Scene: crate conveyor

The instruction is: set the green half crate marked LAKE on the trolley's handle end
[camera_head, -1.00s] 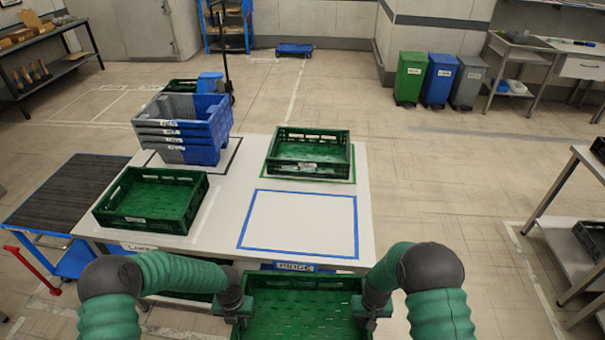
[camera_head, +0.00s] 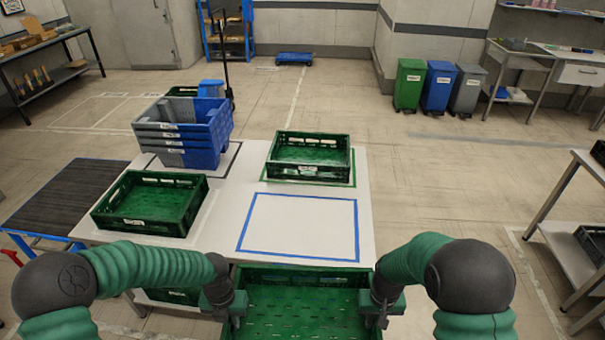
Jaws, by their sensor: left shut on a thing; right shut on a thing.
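A green crate (camera_head: 300,293) is held level in front of me at the bottom of the view, at the table's near edge. My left gripper (camera_head: 229,307) is shut on its left side and my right gripper (camera_head: 385,307) on its right side. Its near part is cut off and no marking on it can be read. Two other green crates stand on the table, one at front left (camera_head: 188,221) and one at back right (camera_head: 335,178). Their labels are too small to read. An upright dark handle (camera_head: 222,45) rises behind the table, apparently on a trolley mostly hidden by the stacked crates.
The white table (camera_head: 220,250) has an empty blue-outlined area (camera_head: 298,227) at front right. Grey-blue crates (camera_head: 178,155) are stacked at its back left. A dark-topped stand (camera_head: 65,190) is at left, shelving (camera_head: 575,255) at right. Floor is clear right of the table.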

